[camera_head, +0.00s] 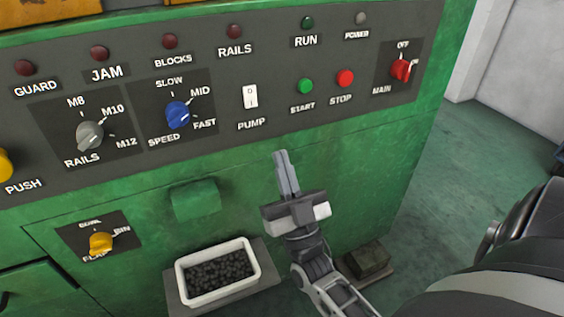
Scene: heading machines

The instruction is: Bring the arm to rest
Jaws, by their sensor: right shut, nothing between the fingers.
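My right gripper (282,158) is in the lower middle, in front of the green machine (350,165). Its fingers are together with nothing between them and point up toward the control panel (215,98). The fingertips are below the white pump switch (251,97) and the green start button (305,86), and appear apart from both. My right arm comes in from the bottom right. My left gripper is not in view.
The panel carries a grey rails knob (90,136), a blue speed knob (178,114), a red stop button (345,77) and a red main switch (400,69). A yellow knob (101,242) sits lower left. A white bin (252,256) of dark pieces stands below. Floor is open at right.

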